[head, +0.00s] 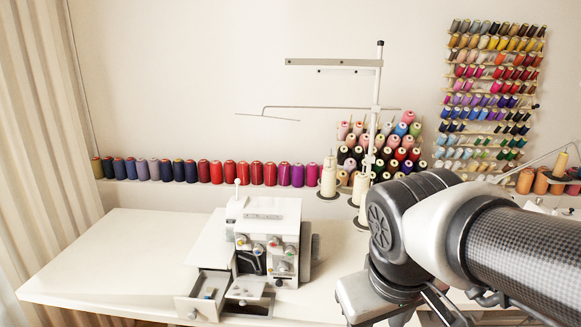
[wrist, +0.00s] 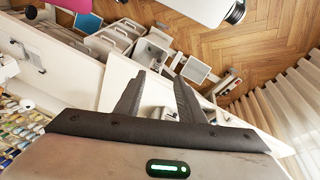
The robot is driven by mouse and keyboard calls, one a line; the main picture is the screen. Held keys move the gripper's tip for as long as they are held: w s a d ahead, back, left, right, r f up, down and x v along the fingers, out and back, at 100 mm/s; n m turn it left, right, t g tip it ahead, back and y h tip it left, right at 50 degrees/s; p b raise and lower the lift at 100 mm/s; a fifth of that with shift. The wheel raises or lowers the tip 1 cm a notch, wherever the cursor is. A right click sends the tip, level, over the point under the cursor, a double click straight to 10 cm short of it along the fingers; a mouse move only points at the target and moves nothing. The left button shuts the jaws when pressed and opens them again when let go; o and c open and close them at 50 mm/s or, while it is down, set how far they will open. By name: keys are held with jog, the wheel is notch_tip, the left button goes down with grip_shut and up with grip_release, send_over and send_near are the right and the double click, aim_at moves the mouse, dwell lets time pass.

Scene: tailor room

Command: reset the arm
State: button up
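My arm reaches in from the right edge of the head view and bends down over the right part of the white table (head: 110,250). My gripper hangs below the wrist there, and its fingertips are cut off or hidden in that view. In the wrist view, my gripper (wrist: 159,76) shows two dark fingers standing apart with a gap between them. I see nothing held between them. Past the fingers lie a white table surface and small grey and white parts that I cannot make out.
A white overlock machine (head: 265,240) stands on the table left of my arm, with an open drawer (head: 203,297) at its front. A thread stand (head: 376,110) rises behind. Spools line the wall. The table's left side is clear. Wooden floor (wrist: 220,50) shows in the wrist view.

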notch_tip(320, 180, up, 18)
jog(key=s+m+t+y+p, duration=0.1)
jog(key=m+t+p, duration=0.1)
jog(key=p, duration=1.2)
jog(key=shift+s+d+f+m+p, duration=0.15)
jog(key=shift+d+f+m+p, duration=0.15)
jog(key=shift+d+m, duration=0.2)
